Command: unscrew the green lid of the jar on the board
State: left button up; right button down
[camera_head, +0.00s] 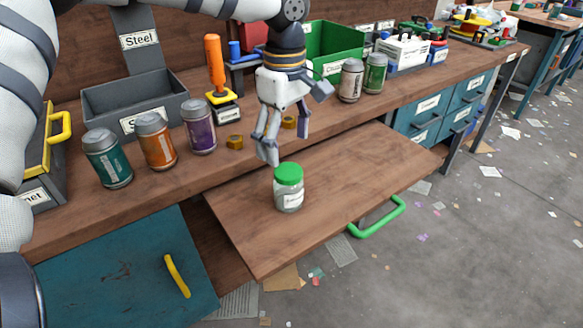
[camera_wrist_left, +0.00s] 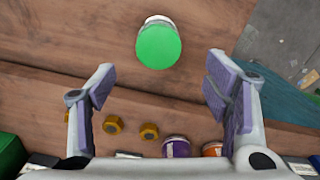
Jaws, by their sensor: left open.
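The jar (camera_head: 289,198) is clear with a pale label and a green lid (camera_head: 289,173). It stands upright on the wooden pull-out board (camera_head: 370,165). My left gripper (camera_head: 284,146) hangs open and empty above the board, just behind and above the jar, with its fingers pointing down. In the left wrist view the green lid (camera_wrist_left: 158,47) lies beyond the two spread fingertips (camera_wrist_left: 160,82), roughly centred between them, and neither finger touches it. My right gripper is not in view.
Teal (camera_head: 107,158), orange (camera_head: 156,141) and purple (camera_head: 198,127) canisters stand on the bench behind the board. Brass nuts (camera_head: 235,142) lie near them. A grey bin (camera_head: 135,100) and a green bin (camera_head: 335,48) stand further back. The board's right side is clear.

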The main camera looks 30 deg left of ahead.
aim_at(288, 171)
pick_arm(q)
jog(key=f, duration=0.6)
jog(key=shift+d, duration=0.2)
jog(key=c, duration=0.7)
